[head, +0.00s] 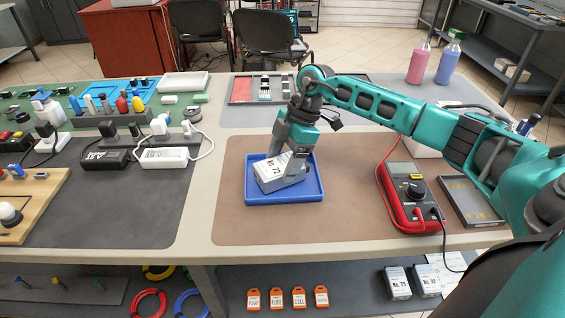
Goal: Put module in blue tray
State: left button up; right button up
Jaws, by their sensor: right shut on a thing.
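The blue tray (284,198) lies on the brown mat near the middle of the table. The module (270,178), a light grey box with a white and yellow label, is inside the tray's outline and slightly tilted. My right gripper (284,164) comes down from above and is shut on the module, with one finger on each side. I cannot tell whether the module's underside touches the tray floor. My left gripper is not in view.
A red multimeter (408,197) with leads stands right of the tray, beside a dark grey tray (468,203). White and black power adapters (163,157) lie on the dark mat at left. Brown mat (335,225) is clear in front of the tray. Similar boxes (397,283) sit on the lower shelf.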

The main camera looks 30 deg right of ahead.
jog(key=shift+f, duration=0.2)
jog(key=o, duration=1.4)
jog(key=shift+f, duration=0.15)
jog(key=shift+c, duration=0.2)
jog(key=p+v, duration=0.1)
jog(key=v, duration=1.1)
jog(key=shift+s, duration=0.15)
